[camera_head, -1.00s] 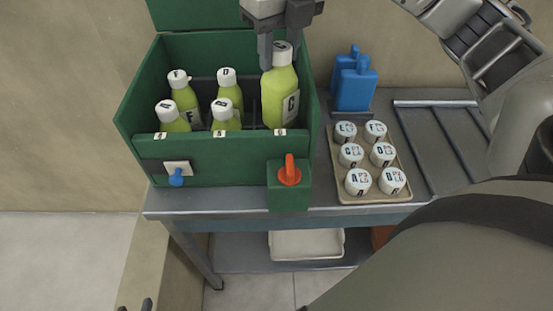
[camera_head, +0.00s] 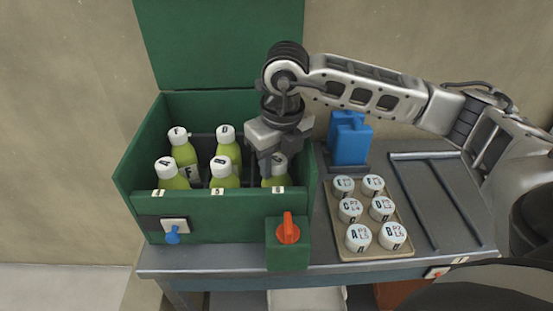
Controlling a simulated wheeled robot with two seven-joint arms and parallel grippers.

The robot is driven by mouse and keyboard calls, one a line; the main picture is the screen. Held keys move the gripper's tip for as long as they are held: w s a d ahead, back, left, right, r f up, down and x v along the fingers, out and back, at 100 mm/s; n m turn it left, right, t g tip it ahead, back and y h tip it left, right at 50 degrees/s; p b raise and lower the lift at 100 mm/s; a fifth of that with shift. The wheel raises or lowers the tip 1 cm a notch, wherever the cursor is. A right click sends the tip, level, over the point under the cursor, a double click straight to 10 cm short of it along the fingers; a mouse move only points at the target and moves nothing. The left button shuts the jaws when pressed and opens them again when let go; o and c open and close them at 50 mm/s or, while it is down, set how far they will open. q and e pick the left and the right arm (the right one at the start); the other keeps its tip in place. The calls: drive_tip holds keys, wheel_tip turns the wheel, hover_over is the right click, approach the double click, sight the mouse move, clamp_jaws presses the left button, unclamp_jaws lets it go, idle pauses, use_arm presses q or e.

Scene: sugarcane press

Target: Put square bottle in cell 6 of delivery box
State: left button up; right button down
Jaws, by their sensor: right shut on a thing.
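The square bottle (camera_head: 275,181), yellow-green with a white lid, is low inside the green delivery box (camera_head: 230,228), in the front right compartment behind the number 6 label (camera_head: 278,189). My right gripper (camera_head: 272,165) reaches down over it from above and is shut on its upper part. The fingers hide part of the lid, and the front wall hides the bottle's base, so I cannot tell whether it touches the floor of the cell. At the bottom left of the view my left gripper does not show.
Several capped bottles (camera_head: 185,150) fill the cells to the left. The box lid (camera_head: 222,45) stands open behind.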

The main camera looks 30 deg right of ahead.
drive_tip(key=shift+f+b, duration=0.2)
drive_tip(key=shift+b, duration=0.1)
drive_tip(key=c, duration=1)
unclamp_jaws()
drive_tip(key=shift+r, duration=0.1)
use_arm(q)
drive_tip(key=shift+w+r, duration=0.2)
use_arm(e)
drive_tip(key=shift+o, duration=0.2)
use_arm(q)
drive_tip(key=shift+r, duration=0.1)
use_arm(e)
drive_tip(key=shift+r+p, duration=0.15)
drive_tip(key=shift+p, duration=0.15)
wheel_tip(320, 180, up, 12)
drive_tip(key=s, duration=0.1)
drive_tip(key=shift+s, duration=0.25)
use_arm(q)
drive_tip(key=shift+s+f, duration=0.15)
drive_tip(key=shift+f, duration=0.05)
